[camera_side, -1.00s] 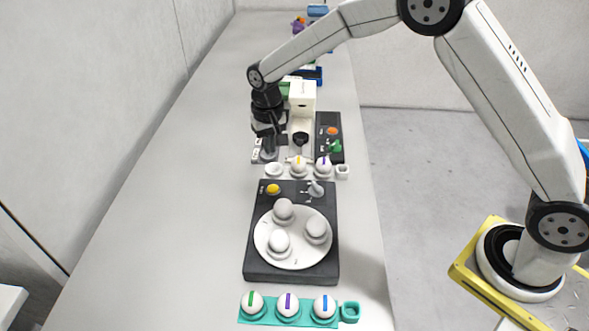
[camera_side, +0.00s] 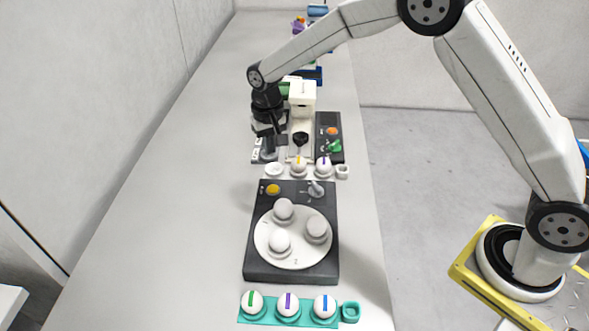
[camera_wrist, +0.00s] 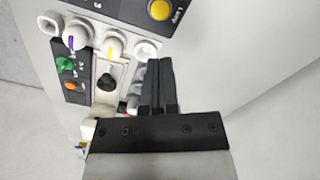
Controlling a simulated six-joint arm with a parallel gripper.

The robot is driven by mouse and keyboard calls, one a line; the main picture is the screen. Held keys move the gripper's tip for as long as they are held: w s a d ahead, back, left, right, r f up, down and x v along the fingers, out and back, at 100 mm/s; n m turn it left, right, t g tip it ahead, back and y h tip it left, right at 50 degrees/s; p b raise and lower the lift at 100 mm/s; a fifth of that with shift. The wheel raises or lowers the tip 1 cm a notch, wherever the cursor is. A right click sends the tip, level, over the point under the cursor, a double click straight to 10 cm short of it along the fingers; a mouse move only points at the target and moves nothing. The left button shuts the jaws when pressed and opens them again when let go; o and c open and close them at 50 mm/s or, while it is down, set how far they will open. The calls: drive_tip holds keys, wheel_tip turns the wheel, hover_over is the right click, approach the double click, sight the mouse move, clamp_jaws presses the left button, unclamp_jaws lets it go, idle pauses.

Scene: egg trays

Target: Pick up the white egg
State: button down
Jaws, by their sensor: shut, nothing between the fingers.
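My gripper (camera_side: 268,155) is shut and empty just behind the white tray (camera_side: 342,172). In the wrist view its two dark fingers (camera_wrist: 158,62) lie side by side beside the tray's empty round cup (camera_wrist: 146,50). That tray holds a white egg with a yellow stripe (camera_side: 298,167) and a white egg with a purple stripe (camera_side: 323,167). Three plain eggs sit on the round turntable plate (camera_side: 271,257); the front-left one (camera_side: 279,241) looks whitest, the back one (camera_side: 283,209) and right one (camera_side: 316,229) greyer. The gripper is apart from all of them.
A teal tray (camera_side: 351,312) at the front holds eggs striped green, purple and blue. A dark box (camera_side: 252,270) carries the turntable and a yellow button (camera_side: 273,189). A cream device (camera_side: 302,96) stands close behind the gripper. The table left of these is clear.

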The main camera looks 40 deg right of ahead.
unclamp_jaws()
drive_tip(key=shift+s, duration=0.1)
drive_tip(key=n, duration=1.6)
hover_over(317, 218)
wheel_tip(317, 218, down, 2)
drive_tip(key=shift+f, duration=0.15)
drive_tip(key=shift+f, duration=0.1)
drive_tip(key=shift+f, duration=1.2)
